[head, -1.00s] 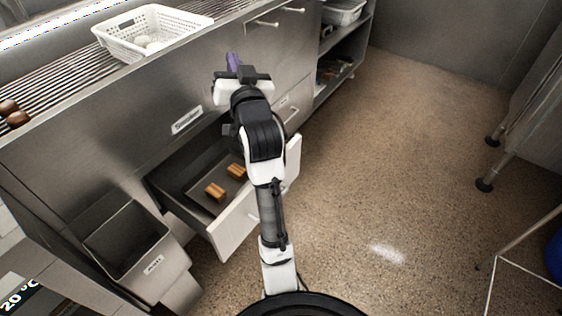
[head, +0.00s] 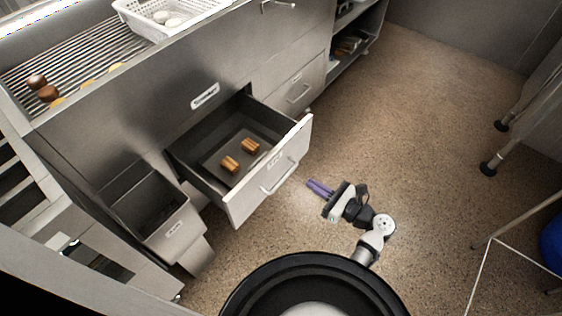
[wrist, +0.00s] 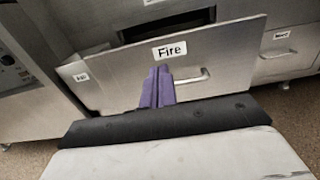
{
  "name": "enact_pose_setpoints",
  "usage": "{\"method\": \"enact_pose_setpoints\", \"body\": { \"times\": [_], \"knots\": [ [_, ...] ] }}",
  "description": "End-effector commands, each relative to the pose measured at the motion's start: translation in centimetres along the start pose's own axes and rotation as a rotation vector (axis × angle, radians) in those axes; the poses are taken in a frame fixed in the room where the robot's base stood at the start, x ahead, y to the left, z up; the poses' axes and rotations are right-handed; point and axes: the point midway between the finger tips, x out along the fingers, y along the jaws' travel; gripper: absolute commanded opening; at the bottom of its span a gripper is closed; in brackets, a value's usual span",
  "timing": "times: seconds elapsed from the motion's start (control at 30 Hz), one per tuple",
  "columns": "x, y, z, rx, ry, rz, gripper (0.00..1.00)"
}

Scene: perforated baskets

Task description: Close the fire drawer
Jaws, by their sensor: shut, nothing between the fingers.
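The fire drawer (head: 262,180) stands open, pulled out of the steel counter. Two brown wood-like blocks (head: 240,156) lie inside it. In the wrist view its front panel (wrist: 215,55) faces me, with a "Fire" label (wrist: 170,51) and a bar handle (wrist: 192,78). My gripper (head: 315,187) has purple fingers and is shut and empty. It is in front of the drawer front, to the right of the handle in the head view. In the wrist view the fingers (wrist: 158,88) overlap the panel below the label, left of the handle; I cannot tell whether they touch it.
A metal bin (head: 158,218) is mounted left of the drawer. Another closed drawer (head: 297,90) is to its right. A white perforated basket (head: 172,18) sits on the grill counter. The floor (head: 420,130) to the right is clear up to table legs (head: 488,168).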

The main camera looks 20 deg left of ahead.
Motion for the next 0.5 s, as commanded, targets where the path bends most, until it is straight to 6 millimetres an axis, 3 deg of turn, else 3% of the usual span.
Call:
{"method": "enact_pose_setpoints", "body": {
  "times": [0.5],
  "knots": [
    [10.4,0.0,0.1,-0.006,0.002,0.004,0.0]
  ]
}}
